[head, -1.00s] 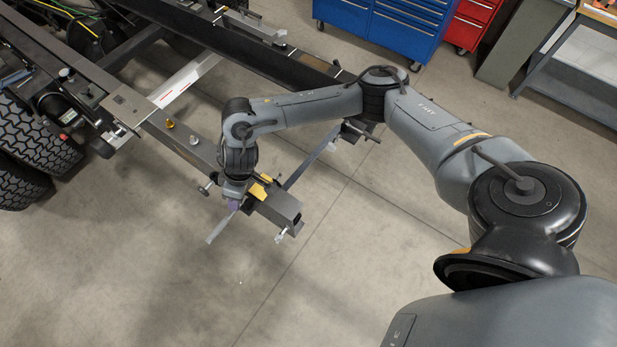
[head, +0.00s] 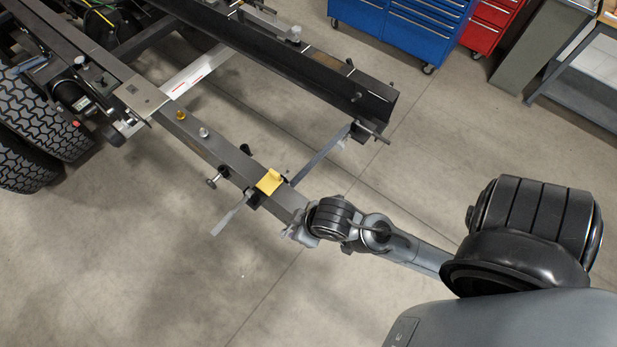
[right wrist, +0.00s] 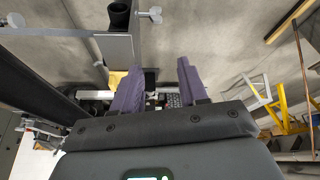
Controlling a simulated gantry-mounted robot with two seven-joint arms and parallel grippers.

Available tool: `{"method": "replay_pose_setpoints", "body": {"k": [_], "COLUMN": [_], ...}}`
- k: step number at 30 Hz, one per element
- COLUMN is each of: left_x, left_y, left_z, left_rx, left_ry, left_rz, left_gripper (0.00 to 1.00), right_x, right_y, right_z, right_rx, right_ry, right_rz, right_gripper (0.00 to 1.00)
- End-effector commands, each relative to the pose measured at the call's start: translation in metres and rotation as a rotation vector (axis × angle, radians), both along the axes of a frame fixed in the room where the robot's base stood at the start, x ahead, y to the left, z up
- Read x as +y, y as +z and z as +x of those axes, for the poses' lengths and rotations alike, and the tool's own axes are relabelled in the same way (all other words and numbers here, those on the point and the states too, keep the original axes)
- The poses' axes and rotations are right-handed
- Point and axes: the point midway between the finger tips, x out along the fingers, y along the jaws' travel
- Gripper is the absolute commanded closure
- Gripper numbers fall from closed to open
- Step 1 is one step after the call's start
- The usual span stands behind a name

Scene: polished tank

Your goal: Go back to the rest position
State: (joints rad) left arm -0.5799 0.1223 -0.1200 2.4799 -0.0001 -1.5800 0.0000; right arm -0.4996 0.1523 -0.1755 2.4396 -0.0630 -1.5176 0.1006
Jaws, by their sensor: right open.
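My right arm comes in from the lower right of the head view, and its wrist (head: 330,218) is beside the near end of the frame rail (head: 222,150). In that view the wrist hides the rail's tip and my right fingers. In the right wrist view my right gripper (right wrist: 158,88) has its two purple fingers wide apart, with nothing held between them. The yellow block (head: 270,181) sits on the rail near its end, apart from my wrist. My left gripper is not in view.
A second dark rail (head: 300,68) runs parallel farther back, with a thin grey bar (head: 318,157) between the two. Tyres (head: 35,140) are at the left. A blue cabinet (head: 400,28) and a red cabinet (head: 488,22) stand at the back. The concrete floor in front is clear.

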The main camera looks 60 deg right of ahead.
Motion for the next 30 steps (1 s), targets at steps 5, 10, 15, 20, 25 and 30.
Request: {"method": "replay_pose_setpoints", "body": {"k": [5, 10, 15, 20, 25, 30], "left_x": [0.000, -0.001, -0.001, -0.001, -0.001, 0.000], "left_y": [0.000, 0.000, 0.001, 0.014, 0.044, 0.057], "left_z": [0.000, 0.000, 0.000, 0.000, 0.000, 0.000], "left_rx": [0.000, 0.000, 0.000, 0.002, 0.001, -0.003], "left_ry": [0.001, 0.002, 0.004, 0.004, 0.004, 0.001], "left_rz": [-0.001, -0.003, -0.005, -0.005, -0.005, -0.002], "left_gripper": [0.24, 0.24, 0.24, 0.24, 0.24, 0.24], "right_x": [-0.021, -0.024, -0.024, -0.024, -0.023, -0.023], "right_y": [-0.006, -0.006, -0.006, 0.008, 0.038, 0.049], "right_z": [-0.029, -0.033, -0.033, -0.033, -0.033, -0.033], "right_rx": [0.083, 0.096, 0.094, 0.094, 0.094, 0.093], "right_ry": [-0.031, -0.031, -0.031, -0.030, -0.030, -0.029], "right_rz": [-0.018, -0.022, -0.021, -0.022, -0.022, -0.020], "right_gripper": [0.57, 0.57, 0.57, 0.57, 0.57, 0.57]}}
